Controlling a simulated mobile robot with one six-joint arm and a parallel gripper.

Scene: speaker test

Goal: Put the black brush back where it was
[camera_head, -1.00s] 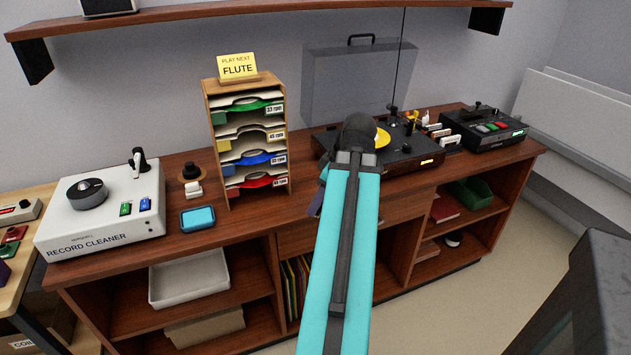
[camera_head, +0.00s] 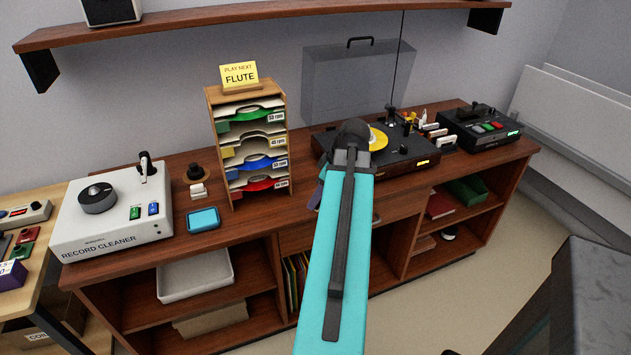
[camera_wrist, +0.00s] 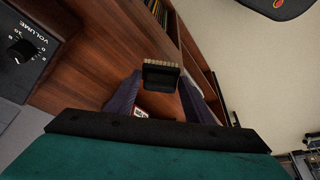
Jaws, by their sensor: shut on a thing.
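The black brush (camera_wrist: 161,76) shows in the wrist view, with a row of pale bristles along its upper edge. It sits between the two dark purple fingers of my gripper (camera_wrist: 160,92), which are shut on it. The brown wooden counter (camera_wrist: 95,65) lies behind and below it. In the head view my arm reaches to the counter's front, left of the record player (camera_head: 400,158). There my arm hides the brush and most of my gripper. The place the brush came from cannot be told from these frames.
A record rack (camera_head: 246,150), teal pad (camera_head: 203,219), small white block (camera_head: 198,190) and record cleaner (camera_head: 110,215) stand to the left. A black device (camera_head: 483,127) stands at the right end. A black panel with a volume knob (camera_wrist: 22,50) is near my gripper.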

